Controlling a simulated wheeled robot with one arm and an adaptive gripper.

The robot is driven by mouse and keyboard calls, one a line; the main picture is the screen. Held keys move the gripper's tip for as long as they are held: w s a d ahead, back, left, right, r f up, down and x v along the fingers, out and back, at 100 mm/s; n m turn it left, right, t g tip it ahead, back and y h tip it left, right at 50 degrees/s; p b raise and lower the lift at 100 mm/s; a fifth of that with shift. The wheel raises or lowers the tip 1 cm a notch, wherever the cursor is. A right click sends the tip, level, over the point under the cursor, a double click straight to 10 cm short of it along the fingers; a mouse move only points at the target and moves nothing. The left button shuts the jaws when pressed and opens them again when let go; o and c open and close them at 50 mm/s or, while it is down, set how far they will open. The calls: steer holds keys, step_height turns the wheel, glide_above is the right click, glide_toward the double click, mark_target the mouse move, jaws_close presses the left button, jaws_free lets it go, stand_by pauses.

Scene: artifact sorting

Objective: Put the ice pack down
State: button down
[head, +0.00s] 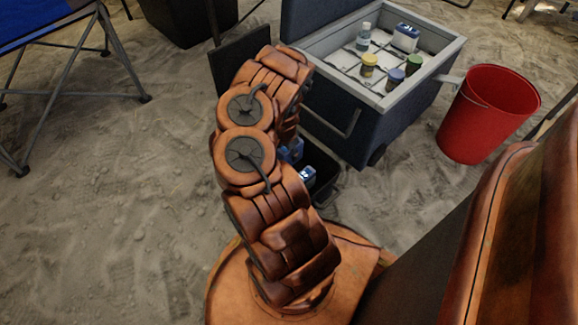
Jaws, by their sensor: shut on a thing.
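My arm (248,150) rises through the middle of the head view, and its end is hidden behind its own links. My gripper and whatever it holds cannot be made out. No ice pack can be identified for certain. A blue-and-white block (405,37) stands at the back right inside the open cooler (440,62). Blue (292,150) and blue-and-white (307,177) items show beside my arm, at a dark low bin (325,187), partly hidden by the arm.
The cooler's divided inside also holds a clear bottle (363,37) and several small jars (369,65). A red bucket (488,112) stands right of it. A blue folding chair (75,70) is at left. A dark container (188,18) is behind. Sandy ground at left is clear.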

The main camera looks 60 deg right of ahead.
mark_target(290, 161)
steer(key=shift+w+f+b, duration=0.1)
steer(key=shift+f+b, duration=1.55)
steer(key=shift+f, duration=1.25)
steer(key=shift+f, duration=0.2)
steer(key=c, duration=0.5)
jaws_free()
steer(key=shift+c, duration=0.2)
steer(key=shift+r, duration=0.1)
steer(key=r+p, duration=0.2)
steer(key=r, duration=0.2)
steer(key=a+r+p, duration=0.1)
steer(key=r+p, duration=0.2)
steer(key=r, duration=0.1)
steer(key=r+p, duration=0.3)
steer(key=r, duration=0.1)
steer(key=shift+w+a+r, duration=0.1)
steer(key=shift+w+a, duration=0.1)
steer(key=shift+a, duration=0.05)
